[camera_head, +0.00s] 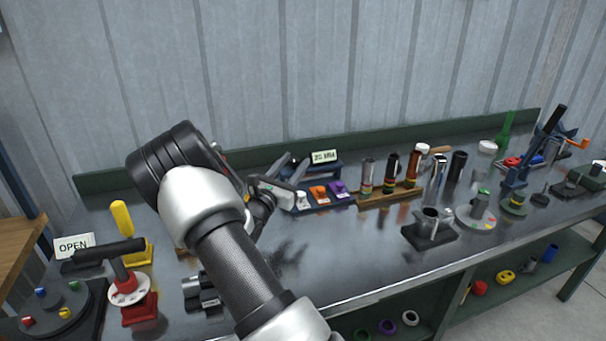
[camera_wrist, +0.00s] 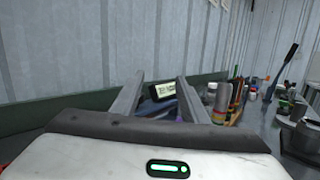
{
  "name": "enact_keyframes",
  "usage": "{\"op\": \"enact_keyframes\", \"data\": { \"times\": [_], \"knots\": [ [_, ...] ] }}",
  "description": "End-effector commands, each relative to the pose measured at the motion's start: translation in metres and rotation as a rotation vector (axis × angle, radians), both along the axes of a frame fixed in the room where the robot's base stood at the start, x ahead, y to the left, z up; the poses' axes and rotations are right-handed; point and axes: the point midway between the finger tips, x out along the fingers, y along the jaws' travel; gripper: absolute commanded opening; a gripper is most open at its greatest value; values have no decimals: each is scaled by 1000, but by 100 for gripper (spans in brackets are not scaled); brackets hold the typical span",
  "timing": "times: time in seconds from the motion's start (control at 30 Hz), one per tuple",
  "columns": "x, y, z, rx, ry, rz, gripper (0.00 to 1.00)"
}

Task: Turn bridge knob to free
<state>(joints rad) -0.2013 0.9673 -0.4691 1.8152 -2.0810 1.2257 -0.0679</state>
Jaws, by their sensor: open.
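A low dark-blue bridge-like stand (camera_head: 325,172) sits against the back of the bench, with a small lettered sign (camera_head: 324,157) on top. In front of it is a dark base with white, orange (camera_head: 318,194) and purple (camera_head: 338,188) pieces. I cannot tell which part is the bridge knob, and the sign's word is too small to read surely. My gripper (camera_head: 291,166) is open and empty, just left of the stand. In the wrist view the sign (camera_wrist: 167,91) shows between the two fingers, beyond them. The hand's body hides the lower part of the stand there.
A wooden rack with banded cylinders (camera_head: 390,195) stands right of the stand. A grey cup fixture (camera_head: 430,228) is at the front edge. At left are an OPEN sign (camera_head: 74,246), a yellow handle (camera_head: 122,218) and a red-based valve (camera_head: 139,308).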

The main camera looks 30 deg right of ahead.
Motion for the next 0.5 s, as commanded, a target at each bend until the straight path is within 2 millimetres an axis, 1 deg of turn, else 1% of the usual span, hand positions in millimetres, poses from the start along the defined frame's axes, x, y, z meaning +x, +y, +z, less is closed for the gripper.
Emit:
{"op": "enact_keyframes", "data": {
  "times": [0.03, 0.1, 0.2, 0.27, 0.33, 0.47, 0.5],
  "knots": [
    [0, 31, -19, 46, 46, 17, 40],
    [-2, 62, -33, 86, 104, 38, 40],
    [-4, 87, -44, 115, 152, 58, 40],
    [-4, 91, -47, 120, 167, 62, 40],
    [-2, 89, -47, 122, 172, 63, 40],
    [8, 73, -47, 122, 168, 60, 40],
    [12, 66, -47, 121, 168, 60, 40]
  ]
}}
